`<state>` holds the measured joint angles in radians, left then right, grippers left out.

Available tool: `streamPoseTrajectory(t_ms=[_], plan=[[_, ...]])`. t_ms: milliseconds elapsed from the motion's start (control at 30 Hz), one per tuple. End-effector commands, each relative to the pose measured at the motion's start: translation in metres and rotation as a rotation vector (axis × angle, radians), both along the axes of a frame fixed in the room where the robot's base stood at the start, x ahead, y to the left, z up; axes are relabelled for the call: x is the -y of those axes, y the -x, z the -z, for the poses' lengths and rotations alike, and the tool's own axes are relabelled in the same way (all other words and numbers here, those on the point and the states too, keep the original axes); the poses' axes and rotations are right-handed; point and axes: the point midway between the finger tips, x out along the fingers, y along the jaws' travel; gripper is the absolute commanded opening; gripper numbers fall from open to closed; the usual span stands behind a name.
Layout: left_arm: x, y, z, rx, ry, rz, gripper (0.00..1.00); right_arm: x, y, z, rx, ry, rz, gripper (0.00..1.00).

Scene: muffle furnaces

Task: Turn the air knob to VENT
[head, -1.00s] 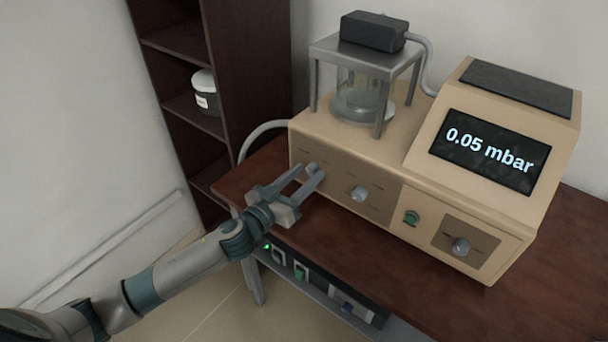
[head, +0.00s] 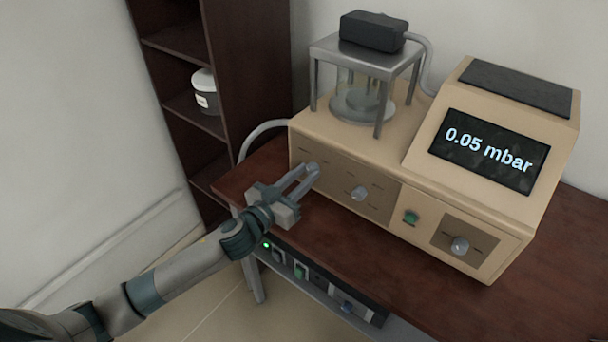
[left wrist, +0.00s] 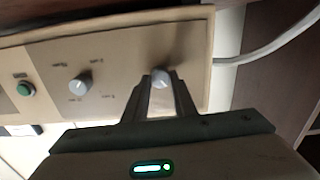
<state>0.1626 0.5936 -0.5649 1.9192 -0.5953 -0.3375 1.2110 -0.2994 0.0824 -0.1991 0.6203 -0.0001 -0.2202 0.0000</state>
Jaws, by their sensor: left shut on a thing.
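The beige vacuum instrument (head: 420,215) stands on the table, with knobs along its front. My left gripper (head: 310,171) is shut on the leftmost knob (left wrist: 160,77); its two fingers lie on either side of it in the left wrist view. The fingers hide most of this knob in the head view. The middle grey knob (head: 359,194) also shows in the left wrist view (left wrist: 80,85), clear of the fingers. Its small labels are too blurred to read. A third knob (head: 460,245) is at the right. The display (head: 489,150) reads 0.05 mbar. My right gripper is not in view.
A green button (head: 411,217) sits between the middle and right knobs. A glass chamber under a metal frame (head: 380,52) stands on the instrument. A grey hose (head: 262,131) leaves its left side. A dark shelf (head: 245,80) stands behind left. The wooden table (head: 330,233) is clear in front.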

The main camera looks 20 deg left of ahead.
Motion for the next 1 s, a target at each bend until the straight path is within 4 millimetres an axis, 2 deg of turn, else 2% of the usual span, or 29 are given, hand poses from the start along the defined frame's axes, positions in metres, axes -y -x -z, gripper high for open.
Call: streamPoseTrajectory(t_ms=[1000], plan=[[0.002,0.0,-0.001,0.317,-0.87,-0.001,0.02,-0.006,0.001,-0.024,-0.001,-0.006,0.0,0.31]])
